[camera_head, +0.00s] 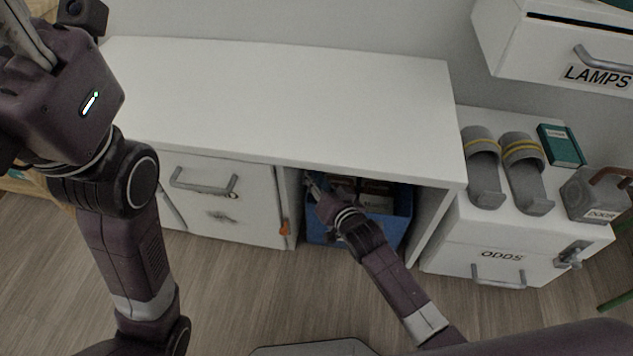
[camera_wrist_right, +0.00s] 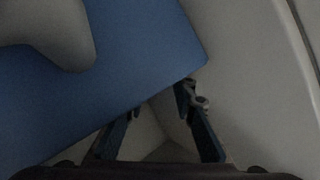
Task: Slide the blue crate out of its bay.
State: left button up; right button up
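The blue crate (camera_head: 325,231) stands in the open bay under the white desk, with several box-like items inside it. My right gripper (camera_head: 308,183) is at the crate's upper left, by the bay's left side; my forearm crosses in front and hides part of the crate. In the right wrist view, the blue wall of the crate (camera_wrist_right: 145,60) fills the upper left, with a pale rounded opening in it. The right gripper's fingers (camera_wrist_right: 160,101) are spread at the crate's edge, with a gap between them. My left arm is raised at the left; its gripper is not clearly shown.
The white desk top (camera_head: 280,95) is bare. A closed cabinet door (camera_head: 225,205) with a handle is left of the bay. The floor in front is clear.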

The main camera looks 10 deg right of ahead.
grip_shut()
jog(key=shift+s+f, duration=0.1)
dwell(0.3)
